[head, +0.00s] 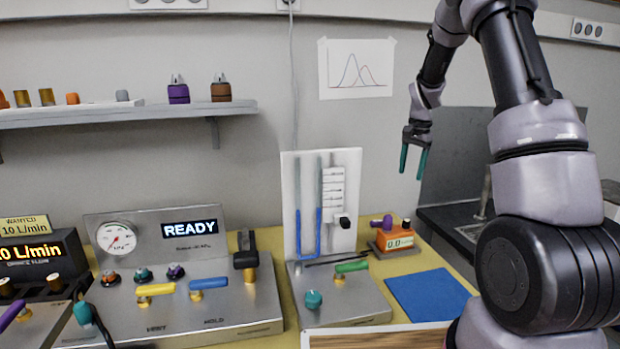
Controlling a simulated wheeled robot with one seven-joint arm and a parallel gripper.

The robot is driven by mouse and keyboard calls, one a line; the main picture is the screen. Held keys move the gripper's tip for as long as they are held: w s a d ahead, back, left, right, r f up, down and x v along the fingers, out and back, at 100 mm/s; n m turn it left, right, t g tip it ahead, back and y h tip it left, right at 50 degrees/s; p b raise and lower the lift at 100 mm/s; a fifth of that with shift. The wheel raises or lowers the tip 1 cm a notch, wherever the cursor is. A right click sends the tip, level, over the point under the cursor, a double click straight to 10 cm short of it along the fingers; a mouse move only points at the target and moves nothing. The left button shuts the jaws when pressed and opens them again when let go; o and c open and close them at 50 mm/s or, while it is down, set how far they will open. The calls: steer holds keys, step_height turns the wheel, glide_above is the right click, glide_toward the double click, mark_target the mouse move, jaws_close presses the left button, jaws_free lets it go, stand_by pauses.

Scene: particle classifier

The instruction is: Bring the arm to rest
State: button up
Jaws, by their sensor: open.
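My gripper (413,160) hangs at the right of the head view with its two teal fingers pointing down. The fingers are apart and nothing is between them. It is in the air, in front of the wall and above the back of the bench, clear of the devices below. My arm reaches up along the right side and bends over at the top of the picture, where part of it is cut off.
A console with a READY display (190,228), a manometer panel (290,180), an orange meter (394,242) and a blue mat (428,295) occupy the bench. A shelf (130,115) is on the left wall. A dark sink (455,215) is behind my arm.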

steer(key=s+a+r+n+t+y, duration=0.1)
steer(key=s+a+r+t, duration=0.15)
steer(key=s+r, duration=0.6)
steer(key=s+a+r+n+t, duration=0.15)
steer(key=s+a+r, duration=0.25)
steer(key=s+r, duration=0.5)
steer(key=s+a+r+n+t, duration=0.1)
steer(key=s+a+r, duration=0.1)
steer(key=s, duration=0.6)
steer(key=s+a+r+n+t, duration=0.1)
steer(key=s+r+n, duration=0.1)
steer(key=s, duration=0.6)
steer(key=shift+s+a+r+y, duration=0.15)
steer(key=shift+s+a+y, duration=0.05)
steer(key=shift+a+y, duration=0.15)
